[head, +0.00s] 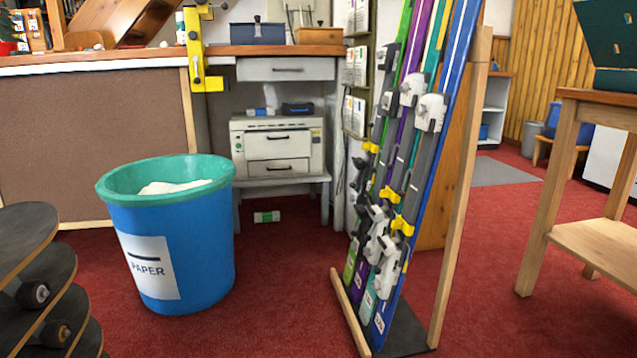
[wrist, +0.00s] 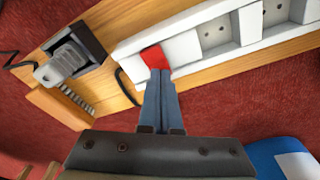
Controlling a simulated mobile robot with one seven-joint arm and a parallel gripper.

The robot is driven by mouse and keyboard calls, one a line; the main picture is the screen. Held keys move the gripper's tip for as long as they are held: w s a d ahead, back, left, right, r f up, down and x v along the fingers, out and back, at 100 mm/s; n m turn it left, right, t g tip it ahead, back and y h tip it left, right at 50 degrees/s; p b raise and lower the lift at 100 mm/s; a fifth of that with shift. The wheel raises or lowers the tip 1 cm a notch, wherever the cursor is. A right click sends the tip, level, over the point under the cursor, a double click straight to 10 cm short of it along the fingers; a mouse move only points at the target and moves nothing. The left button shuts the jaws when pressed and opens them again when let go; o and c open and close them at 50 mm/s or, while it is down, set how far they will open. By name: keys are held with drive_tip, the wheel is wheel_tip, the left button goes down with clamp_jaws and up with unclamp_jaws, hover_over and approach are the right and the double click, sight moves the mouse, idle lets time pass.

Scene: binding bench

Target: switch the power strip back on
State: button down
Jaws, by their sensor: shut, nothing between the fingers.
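The white power strip (wrist: 225,38) runs across the upper right of the wrist view, on a wooden board, with grey sockets along it. Its red switch (wrist: 153,57) is at the strip's left end. My gripper (wrist: 159,73) is shut and empty, its two blue-grey fingers side by side. The fingertips overlap the lower edge of the red switch in the picture; I cannot tell whether they touch it. The tips hide part of the switch and the strip's end. Neither my gripper nor the strip can be made out in the head view.
A grey clamp-like device (wrist: 72,57) sits on the wood left of the strip, with a dark cable nearby. In the head view, a blue paper bin (head: 205,255) stands at left, a rack of skis (head: 410,160) in the middle and a wooden table (head: 570,130) at right.

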wheel_tip(320, 180, up, 7)
drive_tip(key=p, duration=0.7)
drive_tip(key=shift+p, duration=0.3)
drive_tip(key=shift+f, duration=0.1)
